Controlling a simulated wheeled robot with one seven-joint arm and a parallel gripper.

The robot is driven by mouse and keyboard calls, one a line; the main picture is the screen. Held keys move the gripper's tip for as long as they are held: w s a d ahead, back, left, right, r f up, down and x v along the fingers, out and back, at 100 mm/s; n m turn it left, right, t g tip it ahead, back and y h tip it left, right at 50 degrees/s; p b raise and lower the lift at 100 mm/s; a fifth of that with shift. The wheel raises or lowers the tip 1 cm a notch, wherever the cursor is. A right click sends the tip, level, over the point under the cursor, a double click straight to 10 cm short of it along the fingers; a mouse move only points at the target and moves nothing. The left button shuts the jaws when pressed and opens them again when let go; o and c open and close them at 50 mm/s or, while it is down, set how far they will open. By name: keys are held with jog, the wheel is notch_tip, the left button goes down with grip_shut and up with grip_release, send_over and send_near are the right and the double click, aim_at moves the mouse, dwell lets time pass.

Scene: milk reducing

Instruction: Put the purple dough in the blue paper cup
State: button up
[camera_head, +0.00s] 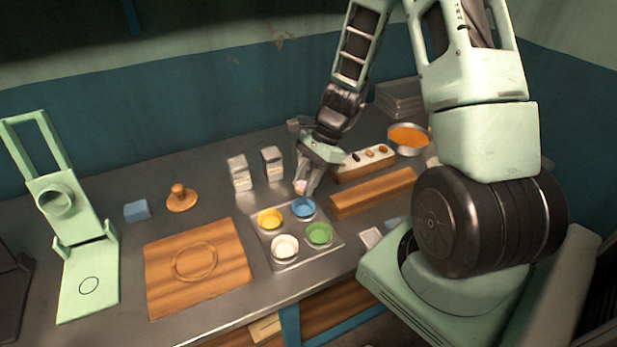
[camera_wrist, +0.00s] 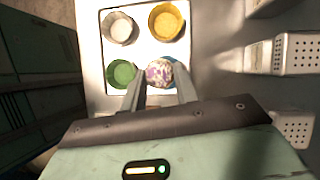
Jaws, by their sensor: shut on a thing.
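The blue paper cup (camera_head: 303,208) stands at the back right of a metal tray (camera_head: 322,250) in the head view. My gripper (camera_head: 303,188) is just above it, pointing down, and is shut on the purple dough (camera_head: 301,186). In the wrist view the purple dough (camera_wrist: 159,72), a whitish ball with purple patches, sits between the fingertips of my gripper (camera_wrist: 158,82). Part of the blue cup (camera_wrist: 170,66) shows behind the dough there; the rest is hidden. The dough appears to be over the cup; I cannot tell whether it touches it.
The tray also holds a yellow cup (camera_head: 270,219), a green cup (camera_head: 319,234) and a white cup (camera_head: 285,247). Two perforated metal containers (camera_head: 240,173) (camera_head: 272,162) stand behind it. A wooden block (camera_head: 373,193) lies to the right, a wooden board (camera_head: 198,268) to the left.

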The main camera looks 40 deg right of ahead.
jog(key=b, duration=0.4)
send_over(306, 208)
jog(key=shift+s+f, duration=0.1)
jog(key=shift+f, duration=2.4)
jog(key=o, duration=1.1)
jog(key=v, duration=1.7)
jog(key=shift+r, duration=0.2)
